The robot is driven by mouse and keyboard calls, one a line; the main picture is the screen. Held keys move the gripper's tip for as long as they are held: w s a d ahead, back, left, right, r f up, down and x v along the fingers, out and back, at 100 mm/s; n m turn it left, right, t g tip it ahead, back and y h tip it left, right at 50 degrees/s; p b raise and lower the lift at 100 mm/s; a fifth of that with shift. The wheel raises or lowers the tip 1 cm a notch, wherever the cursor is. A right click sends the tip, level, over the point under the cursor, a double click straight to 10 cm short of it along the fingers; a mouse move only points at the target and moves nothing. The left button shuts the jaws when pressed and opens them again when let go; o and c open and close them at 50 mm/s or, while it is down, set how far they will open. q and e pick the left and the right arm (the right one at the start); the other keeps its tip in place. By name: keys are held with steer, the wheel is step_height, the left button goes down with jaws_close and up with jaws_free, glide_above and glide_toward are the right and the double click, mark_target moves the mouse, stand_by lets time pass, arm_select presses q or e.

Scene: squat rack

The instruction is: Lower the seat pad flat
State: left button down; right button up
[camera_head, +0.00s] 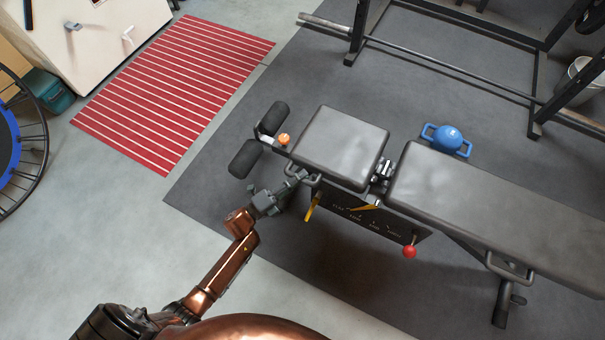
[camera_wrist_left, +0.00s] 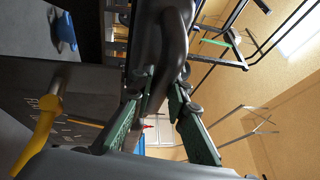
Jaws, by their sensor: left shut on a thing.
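The grey seat pad (camera_head: 340,146) is the short pad of the bench, left of the long back pad (camera_head: 490,205). It looks near level; I cannot tell its exact tilt. My left gripper (camera_head: 298,178) is at the seat pad's near left corner, shut on a dark handle there. In the left wrist view the green-padded fingers of my left gripper (camera_wrist_left: 158,88) are on either side of the dark curved handle (camera_wrist_left: 176,45). A yellow lever (camera_head: 313,205) hangs just right of the gripper; it also shows in the left wrist view (camera_wrist_left: 42,125). My right gripper is not seen.
A red-knobbed lever (camera_head: 409,252) sticks out below the bench. Black foam rollers (camera_head: 245,158) are left of the seat. A blue kettlebell-like weight (camera_head: 447,139) is behind the bench. A rack (camera_head: 450,70) stands at the back. Floor by the red striped mat (camera_head: 175,85) is clear.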

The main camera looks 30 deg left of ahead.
arm_select(q)
steer(key=shift+s+f, duration=0.1)
steer(key=shift+f, duration=0.25)
steer(key=c, duration=2.1)
jaws_free()
steer(key=shift+o, duration=1.3)
steer(key=shift+r, duration=0.1)
steer(key=v, duration=1.2)
